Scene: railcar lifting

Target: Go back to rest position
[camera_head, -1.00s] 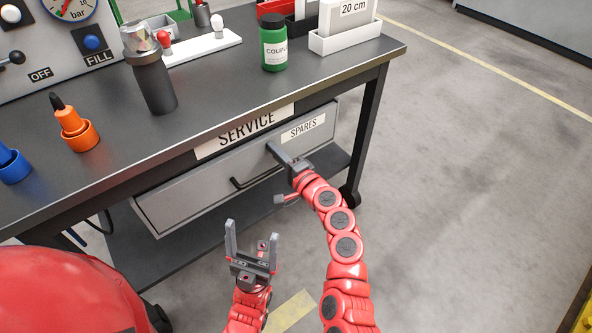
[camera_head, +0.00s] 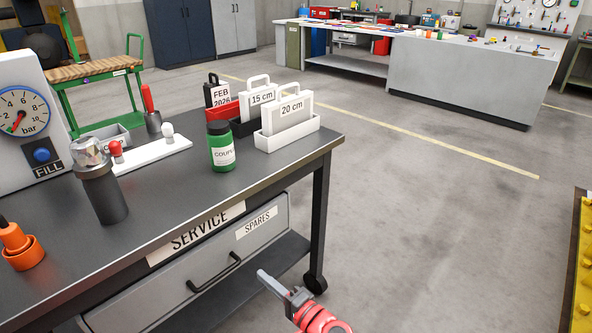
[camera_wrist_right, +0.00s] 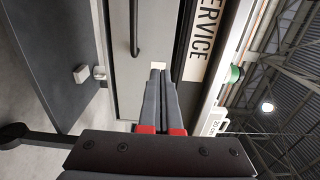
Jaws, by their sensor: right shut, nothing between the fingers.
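My right gripper (camera_head: 274,286) is at the bottom of the head view, in front of the service bench's lower right part. Its fingers are together and empty; they also show in the right wrist view (camera_wrist_right: 160,82), pointing toward the drawer front. The grey drawer (camera_head: 205,275) with its black handle (camera_head: 214,272) and SPARES label (camera_head: 257,222) is to the left of the gripper in the head view. I cannot tell from the picture whether the fingertips touch it. My left gripper is out of view.
The service bench (camera_head: 165,190) holds a green bottle (camera_head: 221,146), a dark cylinder with a clear top (camera_head: 102,190), a white tray (camera_head: 290,136) and a gauge panel (camera_head: 25,122). Open floor (camera_head: 430,210) lies to the right. A yellow structure (camera_head: 582,270) stands at the right edge.

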